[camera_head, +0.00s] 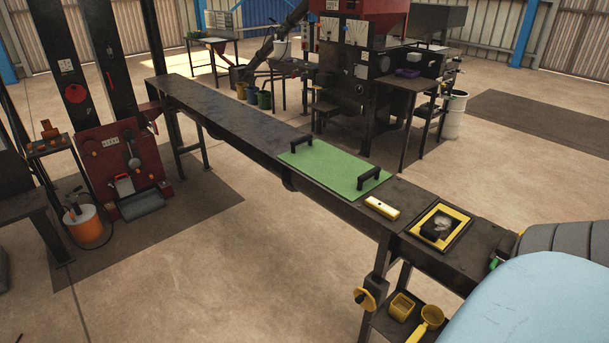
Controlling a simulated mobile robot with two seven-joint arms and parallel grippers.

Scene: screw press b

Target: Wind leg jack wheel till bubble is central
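A long dark conveyor-like trough (225,103) runs from the back left to the front right on legs. A yellow spirit level (382,208) lies on its top, between a green cover plate and a yellow-framed opening. A pale spot shows on the level, but the bubble is too small to read. A yellow jack wheel (364,298) sits low on the near support leg (382,262), beneath the trough. Neither of my grippers is in view.
A green plate (335,170) with two black handles lies on the trough. A yellow-framed opening (440,226) is to its right. A small shelf beside the leg holds a yellow box (401,306) and a yellow scoop (428,320). The floor left of the wheel is clear.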

